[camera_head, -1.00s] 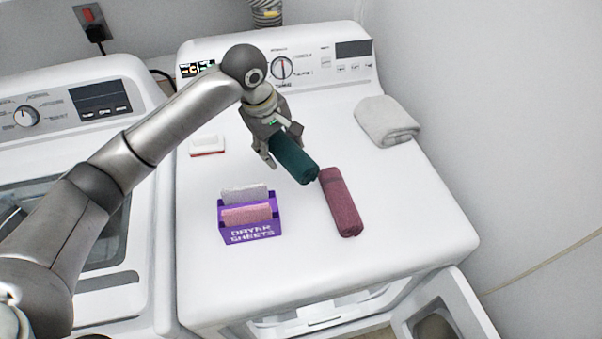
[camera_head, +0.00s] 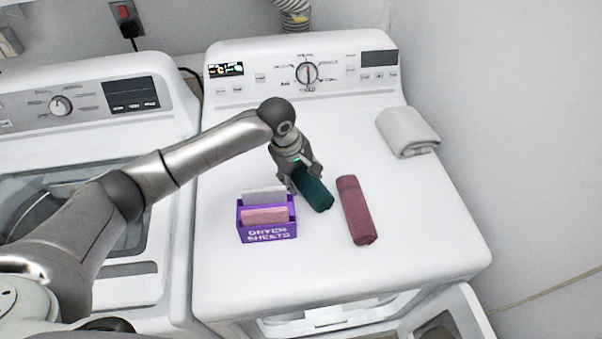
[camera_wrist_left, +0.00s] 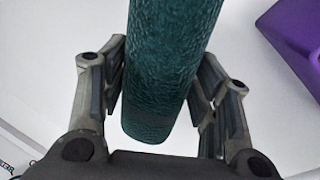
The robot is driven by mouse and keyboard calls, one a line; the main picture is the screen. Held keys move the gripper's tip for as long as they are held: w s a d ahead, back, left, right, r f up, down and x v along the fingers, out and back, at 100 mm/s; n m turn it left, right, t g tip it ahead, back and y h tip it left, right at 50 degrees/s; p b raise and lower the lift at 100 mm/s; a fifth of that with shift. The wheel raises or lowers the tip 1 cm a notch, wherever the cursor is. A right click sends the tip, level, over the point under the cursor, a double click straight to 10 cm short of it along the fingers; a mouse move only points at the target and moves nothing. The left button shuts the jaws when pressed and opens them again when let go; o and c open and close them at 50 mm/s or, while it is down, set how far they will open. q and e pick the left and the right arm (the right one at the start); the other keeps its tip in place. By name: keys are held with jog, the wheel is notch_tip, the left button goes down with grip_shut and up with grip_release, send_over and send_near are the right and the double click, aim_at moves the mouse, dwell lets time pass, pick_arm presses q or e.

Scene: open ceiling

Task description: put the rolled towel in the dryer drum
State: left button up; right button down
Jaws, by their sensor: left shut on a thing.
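A teal rolled towel (camera_head: 316,194) is in my left gripper (camera_head: 300,177), above or on the dryer top (camera_head: 420,220); I cannot tell the height. In the left wrist view the teal towel (camera_wrist_left: 170,60) lies between the two fingers of the left gripper (camera_wrist_left: 162,85). A maroon rolled towel (camera_head: 356,210) lies on the dryer top just right of the teal one, apart from it. The open dryer door (camera_head: 450,320) shows at the bottom right, beside the front opening (camera_head: 330,316). The drum inside is hidden. My right gripper is not seen.
A purple dryer sheets box (camera_head: 267,232) stands close left of the gripper; it also shows in the left wrist view (camera_wrist_left: 292,35). A folded grey cloth (camera_head: 407,132) lies at the back right. A washer (camera_head: 150,210) stands left. The dryer top's front right is clear.

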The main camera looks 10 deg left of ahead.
pick_arm(q)
jog(key=o, duration=1)
jog(key=shift+o, duration=0.2)
